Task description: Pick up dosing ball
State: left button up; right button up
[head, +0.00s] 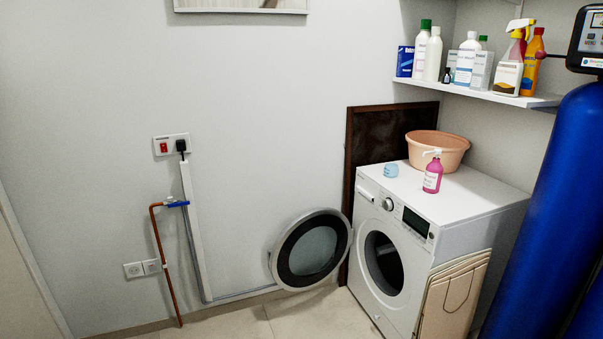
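A small light-blue translucent cup-like item, which looks like the dosing ball (391,170), sits on the white top of the washing machine (465,205), near its back left corner. It is left of a pink pump bottle (433,176) and in front of a peach-coloured basin (437,148), apart from both. The machine's round door (311,250) stands wide open to the left. Neither of my grippers shows in the head view.
A shelf (480,94) with several bottles and boxes hangs above the machine. Tall blue vessels (545,190) stand close on the right. A folded beige item (452,298) leans against the machine's side. A copper pipe (164,260) runs up the left wall. Some floor shows at the bottom.

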aim_at(391, 170)
jog(key=i+j+z, duration=0.1)
jog(key=i+z, duration=0.3)
jog(key=i+j+z, duration=0.2)
jog(key=i+z, duration=0.15)
jog(key=i, duration=0.15)
jog(key=i+j+z, duration=0.75)
